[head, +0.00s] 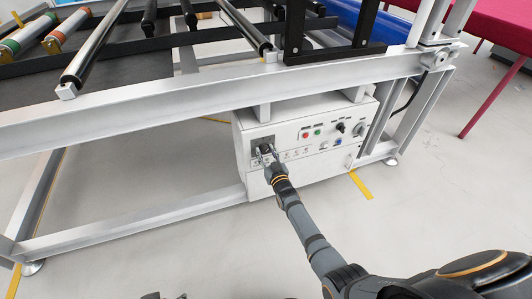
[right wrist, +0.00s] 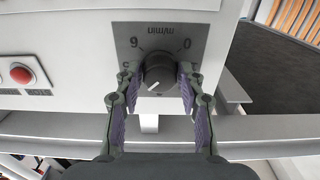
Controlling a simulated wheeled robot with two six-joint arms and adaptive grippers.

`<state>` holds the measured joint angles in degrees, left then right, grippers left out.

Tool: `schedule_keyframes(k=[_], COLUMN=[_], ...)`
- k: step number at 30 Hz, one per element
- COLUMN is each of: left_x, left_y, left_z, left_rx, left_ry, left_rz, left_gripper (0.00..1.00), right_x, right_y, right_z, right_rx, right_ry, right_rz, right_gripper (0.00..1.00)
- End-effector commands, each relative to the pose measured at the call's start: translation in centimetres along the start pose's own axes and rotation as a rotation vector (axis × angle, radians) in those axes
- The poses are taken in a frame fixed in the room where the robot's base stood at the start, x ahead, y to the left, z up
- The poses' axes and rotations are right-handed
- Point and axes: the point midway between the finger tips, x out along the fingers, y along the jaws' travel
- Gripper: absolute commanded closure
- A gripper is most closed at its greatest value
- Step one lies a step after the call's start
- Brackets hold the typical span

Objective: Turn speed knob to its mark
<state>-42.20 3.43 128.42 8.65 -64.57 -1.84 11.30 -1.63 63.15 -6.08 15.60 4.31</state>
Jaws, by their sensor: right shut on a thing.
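The speed knob (right wrist: 158,72) is a dark round knob on a grey plate (right wrist: 190,35) of the control box. In the right wrist view its lettering is upside down. Digits show at the upper left and upper right of the knob. A short white pointer line on the knob slants toward the lower left. My right gripper (right wrist: 155,82) is shut on the knob, one finger on each side. In the head view my right gripper (head: 267,155) reaches the left part of the box front and mostly hides the knob.
The white control box (head: 300,160) hangs under a grey metal frame (head: 200,105) with rollers. Red and green buttons and other knobs sit right of my gripper in the head view. A red button (right wrist: 21,74) shows in the wrist view. Open floor (head: 120,260) lies in front.

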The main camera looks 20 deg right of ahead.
Motion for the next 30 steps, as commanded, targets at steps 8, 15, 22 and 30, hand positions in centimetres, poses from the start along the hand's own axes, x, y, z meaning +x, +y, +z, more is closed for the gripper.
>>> schedule_keyframes(k=[8, 15, 22, 30], left_x=[0.0, -0.1, -0.1, 0.0], left_y=[0.0, 0.0, 0.0, 0.0], left_z=[-0.1, -0.3, -0.3, -0.2], left_rx=[0.001, 0.001, 0.001, 0.001], left_ry=[0.003, 0.008, 0.008, 0.006], left_rz=[0.0, -0.001, 0.0, 0.0], left_gripper=[0.54, 0.54, 0.54, 0.54], right_x=[0.0, 0.0, -2.8, -9.3], right_y=[0.0, 0.0, 0.0, 0.0], right_z=[0.1, 0.0, 0.2, 0.2], right_rx=[-0.001, -0.001, -0.002, -0.001], right_ry=[-0.002, -0.001, -0.003, -0.003], right_rz=[0.0, 0.0, 0.0, 0.0], right_gripper=[0.37, 0.37, 0.37, 0.37])
